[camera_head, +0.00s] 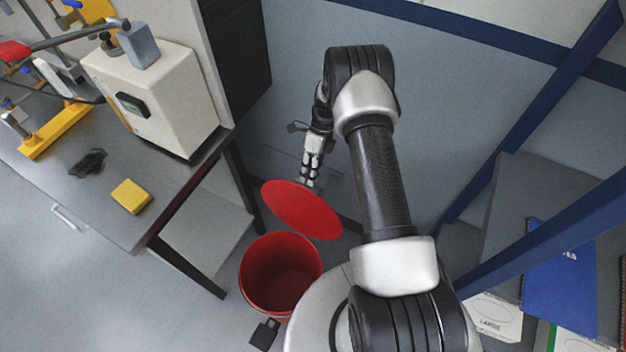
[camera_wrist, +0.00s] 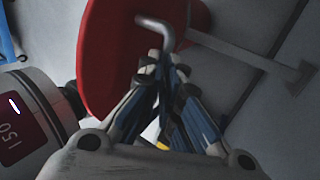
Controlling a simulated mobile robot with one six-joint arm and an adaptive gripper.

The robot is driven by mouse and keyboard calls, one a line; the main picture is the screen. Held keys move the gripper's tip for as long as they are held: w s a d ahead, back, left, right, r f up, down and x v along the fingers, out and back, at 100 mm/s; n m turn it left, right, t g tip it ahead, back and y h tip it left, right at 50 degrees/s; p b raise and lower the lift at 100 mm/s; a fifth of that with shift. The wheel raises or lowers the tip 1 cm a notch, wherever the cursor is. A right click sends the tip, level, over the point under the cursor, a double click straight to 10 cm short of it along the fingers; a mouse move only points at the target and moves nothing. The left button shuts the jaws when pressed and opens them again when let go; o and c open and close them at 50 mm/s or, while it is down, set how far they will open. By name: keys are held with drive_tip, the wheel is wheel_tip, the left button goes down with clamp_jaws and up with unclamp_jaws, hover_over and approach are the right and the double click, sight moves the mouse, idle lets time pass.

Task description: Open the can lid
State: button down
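The can (camera_head: 279,276) is red, round and open-topped, standing on the floor. Its red lid (camera_head: 301,209) is tilted up above the far rim, and the can's mouth and inside are visible. My gripper (camera_head: 309,183) is at the lid's far upper edge in the head view. In the wrist view the lid (camera_wrist: 110,55) fills the upper left. There my gripper (camera_wrist: 166,66) has its fingers converging with tips close together, and they look shut. A bent grey metal rod (camera_wrist: 158,26) ends right by the fingertips. I cannot tell whether they touch it.
A workbench (camera_head: 110,215) with a beige machine (camera_head: 160,97) and a yellow block (camera_head: 131,196) stands left of the can. A black pedal (camera_head: 264,334) juts from the can's base. A shelf with a blue binder (camera_head: 560,280) is at right. A wall stands behind the lid.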

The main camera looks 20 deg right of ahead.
drive_tip(key=shift+w+d+f+b, duration=0.1)
drive_tip(key=shift+w+f+b, duration=0.1)
drive_tip(key=shift+f, duration=0.5)
drive_tip(key=shift+w+d+f+b, duration=0.1)
drive_tip(key=shift+f+b, duration=0.05)
drive_tip(key=shift+f, duration=0.5)
drive_tip(key=c, duration=2.3)
unclamp_jaws()
drive_tip(key=shift+o, duration=1.2)
drive_tip(key=o, duration=0.4)
drive_tip(key=shift+w+a+f, duration=0.1)
drive_tip(key=shift+w+a, duration=0.05)
drive_tip(key=shift+a, duration=0.05)
drive_tip(key=shift+d, duration=0.1)
drive_tip(key=shift+d+r, duration=0.1)
drive_tip(key=shift+r, duration=0.1)
